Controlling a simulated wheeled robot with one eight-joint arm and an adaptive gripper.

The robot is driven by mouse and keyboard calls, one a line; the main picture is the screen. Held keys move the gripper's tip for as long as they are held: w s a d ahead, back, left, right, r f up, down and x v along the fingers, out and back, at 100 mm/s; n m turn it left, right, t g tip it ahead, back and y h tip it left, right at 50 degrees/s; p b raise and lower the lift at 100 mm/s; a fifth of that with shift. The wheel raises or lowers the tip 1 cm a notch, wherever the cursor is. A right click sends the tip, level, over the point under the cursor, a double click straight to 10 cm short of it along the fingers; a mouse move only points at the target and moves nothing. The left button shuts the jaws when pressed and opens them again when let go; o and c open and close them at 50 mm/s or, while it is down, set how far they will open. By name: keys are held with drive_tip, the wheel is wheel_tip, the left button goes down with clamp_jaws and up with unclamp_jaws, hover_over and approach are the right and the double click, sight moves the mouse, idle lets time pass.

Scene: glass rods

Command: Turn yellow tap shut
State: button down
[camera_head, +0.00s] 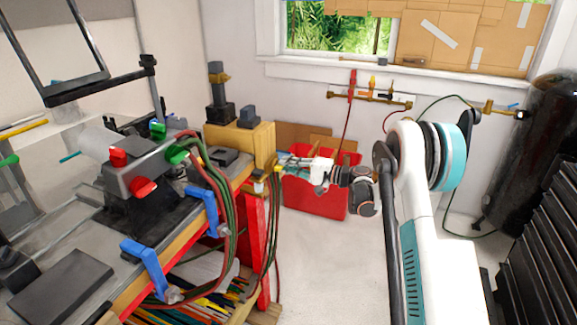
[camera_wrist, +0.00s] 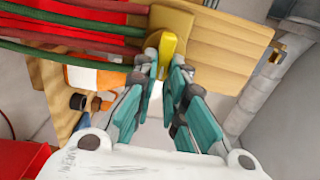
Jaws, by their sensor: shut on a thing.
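The yellow tap (camera_wrist: 167,50) shows in the wrist view at the tips of my gripper (camera_wrist: 163,66). The teal-padded fingers are closed around its lower part, and its top shows above them. In the head view my gripper (camera_head: 284,166) reaches left to the bench's right end, where a small bit of the yellow tap (camera_head: 277,169) shows. The fingers hide part of the tap, and its exact angle is hard to tell.
Red and green hoses (camera_head: 219,215) hang from the bench torch beside the tap. A red bin (camera_head: 312,199) stands below my gripper. A wooden block (camera_head: 247,143) sits on the bench end. A black drawer cabinet (camera_head: 545,240) is at right. The floor (camera_head: 335,265) between is clear.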

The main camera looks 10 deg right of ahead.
idle(0.4)
drive_tip(key=c, duration=1.6)
unclamp_jaws()
drive_tip(key=shift+c, duration=0.2)
drive_tip(key=v, duration=1.2)
